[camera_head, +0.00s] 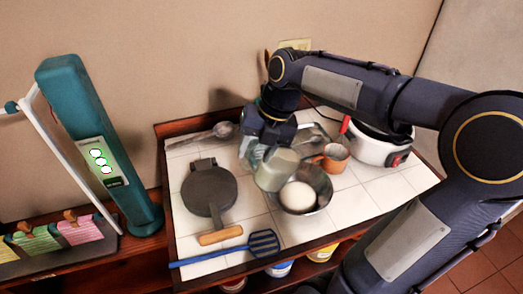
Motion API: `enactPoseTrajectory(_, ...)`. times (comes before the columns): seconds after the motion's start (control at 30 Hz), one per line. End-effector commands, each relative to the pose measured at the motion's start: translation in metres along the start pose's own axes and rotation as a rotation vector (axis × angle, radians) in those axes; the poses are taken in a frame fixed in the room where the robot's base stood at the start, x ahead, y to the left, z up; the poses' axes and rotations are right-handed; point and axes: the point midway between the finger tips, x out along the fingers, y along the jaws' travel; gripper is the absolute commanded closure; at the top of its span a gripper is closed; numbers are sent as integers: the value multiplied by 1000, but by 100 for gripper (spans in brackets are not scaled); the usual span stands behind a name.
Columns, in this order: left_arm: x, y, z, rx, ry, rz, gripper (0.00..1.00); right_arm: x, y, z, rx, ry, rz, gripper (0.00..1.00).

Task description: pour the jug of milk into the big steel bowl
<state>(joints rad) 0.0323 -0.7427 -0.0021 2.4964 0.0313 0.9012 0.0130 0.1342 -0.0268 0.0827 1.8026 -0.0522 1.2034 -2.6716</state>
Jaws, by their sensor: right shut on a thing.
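My right gripper (260,147) reaches in from the right and is shut on the milk jug (276,170), a pale, semi-clear vessel. The jug is tilted, at the left rim of the big steel bowl (325,186) and partly over it. A rounded white mass (298,196) shows in the bowl; I cannot tell from this view whether it is all milk. No separate stream is clear between jug and bowl. The gripper hides part of the jug, and the jug hides the bowl's left side. My left gripper is not in view.
An orange mug (335,157) stands just behind the bowl, with a white cooker (378,147) to the right. A dark round iron (208,190) lies left, a blue slotted turner (225,249) along the front edge, a ladle (222,131) at the back. White tiles are free at front right.

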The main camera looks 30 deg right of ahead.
Motion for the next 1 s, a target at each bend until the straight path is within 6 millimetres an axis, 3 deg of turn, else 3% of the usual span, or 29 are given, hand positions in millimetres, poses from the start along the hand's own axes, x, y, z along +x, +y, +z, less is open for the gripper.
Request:
enactPoseTrajectory(0.87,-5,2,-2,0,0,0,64,3,12,11,-29,6,3,100)
enactPoseTrajectory(1.0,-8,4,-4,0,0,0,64,6,23,12,-28,7,-1,100)
